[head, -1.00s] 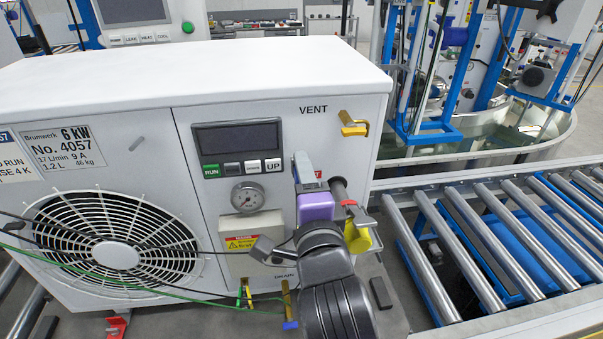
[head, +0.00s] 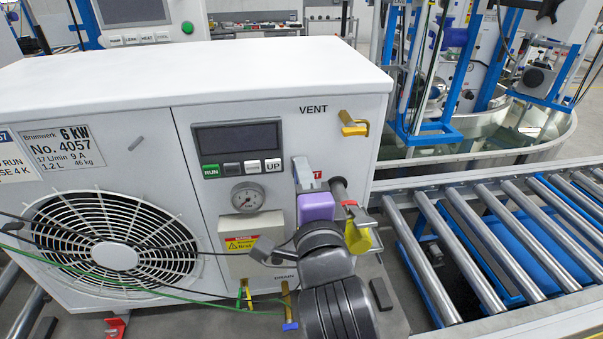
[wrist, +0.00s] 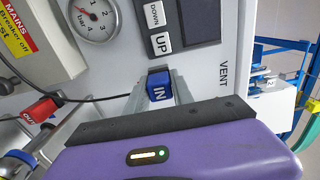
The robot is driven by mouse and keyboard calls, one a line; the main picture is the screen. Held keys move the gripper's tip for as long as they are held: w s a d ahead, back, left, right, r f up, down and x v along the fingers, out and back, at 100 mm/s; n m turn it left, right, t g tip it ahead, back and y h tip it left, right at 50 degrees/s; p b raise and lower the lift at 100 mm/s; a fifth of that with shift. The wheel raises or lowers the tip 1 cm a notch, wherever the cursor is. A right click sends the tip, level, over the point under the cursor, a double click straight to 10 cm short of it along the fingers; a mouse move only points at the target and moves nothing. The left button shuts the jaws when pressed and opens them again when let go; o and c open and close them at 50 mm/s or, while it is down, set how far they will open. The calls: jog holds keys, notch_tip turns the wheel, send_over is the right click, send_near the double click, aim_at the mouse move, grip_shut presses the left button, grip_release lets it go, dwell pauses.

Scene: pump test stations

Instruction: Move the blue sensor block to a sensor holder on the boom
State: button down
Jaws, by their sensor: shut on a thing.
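The blue sensor block (wrist: 160,85), marked IN, sits between the two fingertips of my gripper (wrist: 159,90) in the wrist view, close to the white unit's front panel. My gripper is shut on it. I cannot tell whether the block still touches something behind it. A black cable (wrist: 92,99) runs left from near the block. In the head view my purple gripper (head: 303,172) is in front of the unit's right part, below VENT, and the block is hidden there. A red block (wrist: 40,110) is at the left of the wrist view. I cannot make out the boom or its holders.
The white unit (head: 200,75) has a display, buttons, a gauge (head: 248,197) and a fan grille. A yellow valve (head: 353,124) projects at upper right, a pipe stub (head: 339,190) beside my gripper. A roller conveyor (head: 500,235) lies right. Black and green cables cross the front.

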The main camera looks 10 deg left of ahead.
jog(key=shift+v, duration=2.95)
